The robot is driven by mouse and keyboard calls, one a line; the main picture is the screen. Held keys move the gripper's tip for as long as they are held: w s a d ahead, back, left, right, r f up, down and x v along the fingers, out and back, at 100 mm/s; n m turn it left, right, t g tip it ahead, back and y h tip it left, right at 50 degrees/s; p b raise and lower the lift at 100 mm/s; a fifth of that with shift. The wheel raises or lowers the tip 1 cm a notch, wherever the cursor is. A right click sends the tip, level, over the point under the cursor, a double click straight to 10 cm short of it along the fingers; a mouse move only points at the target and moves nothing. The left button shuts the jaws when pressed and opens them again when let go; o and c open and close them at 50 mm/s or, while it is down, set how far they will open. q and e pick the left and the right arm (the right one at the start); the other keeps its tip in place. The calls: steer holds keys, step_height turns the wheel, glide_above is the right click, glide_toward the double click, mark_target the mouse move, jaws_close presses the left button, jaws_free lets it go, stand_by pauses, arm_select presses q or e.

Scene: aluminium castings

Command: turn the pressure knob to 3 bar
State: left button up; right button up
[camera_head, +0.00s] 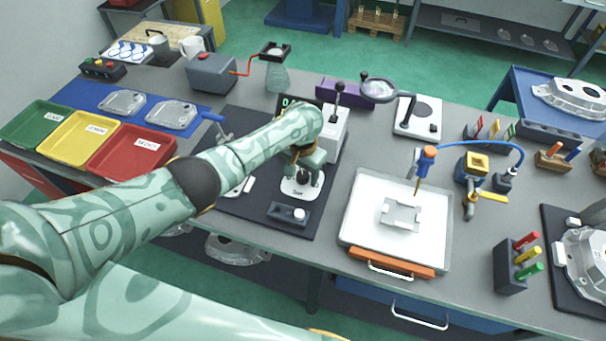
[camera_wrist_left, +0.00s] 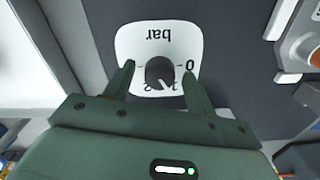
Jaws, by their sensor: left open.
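The pressure knob (camera_wrist_left: 160,72) is dark and round, on a white dial plate (camera_wrist_left: 133,45) printed "bar", upside down in the left wrist view. A 0 shows at the plate's right and small numerals below the knob. A light pointer mark lies on the knob's lower edge near those numerals, partly hidden; its exact reading is unclear. My left gripper (camera_wrist_left: 159,80) is open, with one finger on each side of the knob and small gaps. In the head view my left gripper (camera_head: 306,160) is above the plate (camera_head: 300,190). My right gripper is not in view.
A white press-like unit with a black-knobbed lever (camera_head: 338,88) stands just behind the gripper. A small dark block with a white button (camera_head: 289,213) lies in front. A white tray (camera_head: 350,225) is to the right; red, yellow and green bins (camera_head: 125,150) are left.

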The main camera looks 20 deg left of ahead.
arm_select(q)
steer(key=c, duration=1)
